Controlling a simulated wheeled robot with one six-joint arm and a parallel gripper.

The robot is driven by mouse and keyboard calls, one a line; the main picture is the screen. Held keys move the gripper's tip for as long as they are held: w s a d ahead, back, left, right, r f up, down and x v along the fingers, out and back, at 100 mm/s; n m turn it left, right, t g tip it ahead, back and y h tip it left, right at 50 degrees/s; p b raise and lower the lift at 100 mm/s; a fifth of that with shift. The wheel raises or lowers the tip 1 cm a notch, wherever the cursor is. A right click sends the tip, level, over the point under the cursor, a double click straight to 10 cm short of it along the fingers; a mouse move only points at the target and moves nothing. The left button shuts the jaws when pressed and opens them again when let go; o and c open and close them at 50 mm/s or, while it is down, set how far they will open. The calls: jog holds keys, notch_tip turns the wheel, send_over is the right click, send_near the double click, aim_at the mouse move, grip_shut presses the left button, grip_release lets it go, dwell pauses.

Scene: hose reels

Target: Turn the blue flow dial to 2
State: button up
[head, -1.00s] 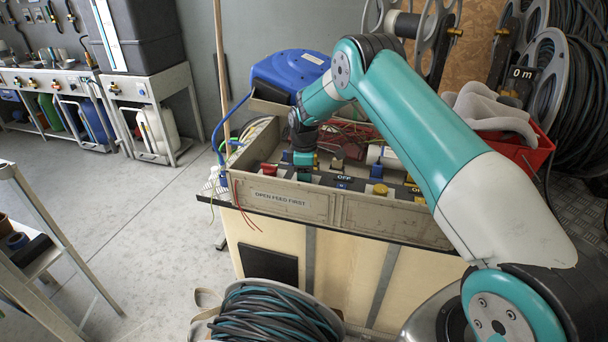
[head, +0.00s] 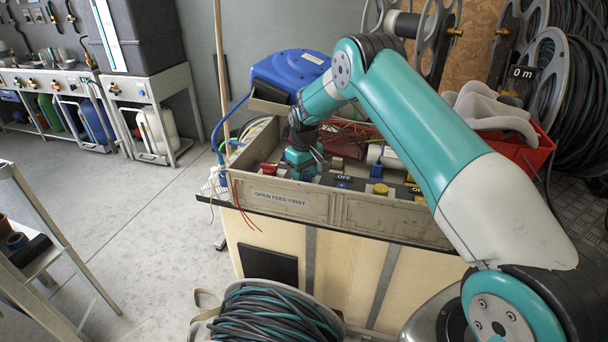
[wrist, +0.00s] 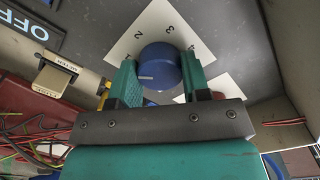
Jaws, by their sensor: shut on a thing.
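The blue flow dial (wrist: 158,66) stands on a white scale card (wrist: 147,30) marked 1 to 4 in the wrist view. Its white pointer line is on the left side of the knob, toward the 1. My gripper (wrist: 159,72) is shut on the dial, with one teal finger on each side. In the head view my gripper (head: 303,162) reaches down into the left part of the grey panel tray (head: 290,202), and it mostly hides the dial there.
A red knob (head: 268,169) stands left of my gripper. A yellow knob (head: 380,189) and an OFF label (head: 343,178) are to the right. The tray's walls surround my gripper.

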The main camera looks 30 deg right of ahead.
aim_at(304, 174)
jog(key=m, duration=0.5)
jog(key=shift+m, duration=2.4)
jog(key=o, duration=0.9)
jog(key=shift+o, duration=0.2)
notch_tip(304, 174, up, 18)
jog(key=shift+f+b, duration=0.25)
jog(key=shift+b, duration=0.05)
